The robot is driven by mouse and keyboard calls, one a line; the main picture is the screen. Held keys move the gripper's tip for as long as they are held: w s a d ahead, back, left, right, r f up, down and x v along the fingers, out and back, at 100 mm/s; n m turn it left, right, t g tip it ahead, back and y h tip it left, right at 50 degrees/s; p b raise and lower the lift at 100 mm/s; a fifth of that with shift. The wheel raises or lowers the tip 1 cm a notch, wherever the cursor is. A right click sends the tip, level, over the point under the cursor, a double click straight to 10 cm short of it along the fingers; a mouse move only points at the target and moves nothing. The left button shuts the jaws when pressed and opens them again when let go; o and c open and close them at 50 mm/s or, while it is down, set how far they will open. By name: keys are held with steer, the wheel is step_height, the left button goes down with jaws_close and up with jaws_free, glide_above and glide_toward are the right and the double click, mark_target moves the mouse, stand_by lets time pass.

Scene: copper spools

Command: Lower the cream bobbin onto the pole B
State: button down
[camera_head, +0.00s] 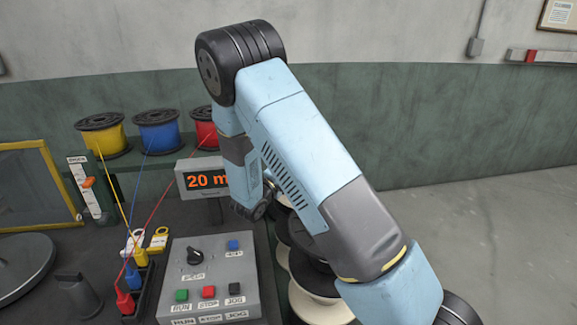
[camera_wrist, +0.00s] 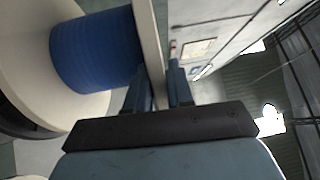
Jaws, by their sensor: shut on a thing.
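A cream bobbin (camera_wrist: 20,50) wound with blue wire (camera_wrist: 95,50) fills the left of the wrist view. My gripper (camera_wrist: 158,88) is shut on the thin edge of its near flange (camera_wrist: 150,40), with one finger on each side. In the head view my own arm hides the gripper and whatever it holds. Cream and black round flanges (camera_head: 320,312) show partly behind the arm at the bottom centre; I cannot tell which of them belong to the held bobbin. Pole B cannot be made out in either view.
A control box (camera_head: 208,275) with buttons and a knob stands left of the arm, beside a display (camera_head: 203,178) reading 20 m. Yellow (camera_head: 102,136), blue (camera_head: 158,131) and red (camera_head: 205,128) spools sit on a back shelf. Floor at right (camera_head: 500,240) is clear.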

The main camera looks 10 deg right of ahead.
steer(key=shift+f, duration=1.5)
steer(key=shift+s+f, duration=0.2)
steer(key=shift+f, duration=0.15)
steer(key=c, duration=0.9)
jaws_free()
steer(key=shift+c, duration=0.2)
steer(key=shift+f, duration=0.1)
steer(key=v, duration=1.3)
steer(key=shift+s+a, duration=0.25)
steer(key=shift+s, duration=0.05)
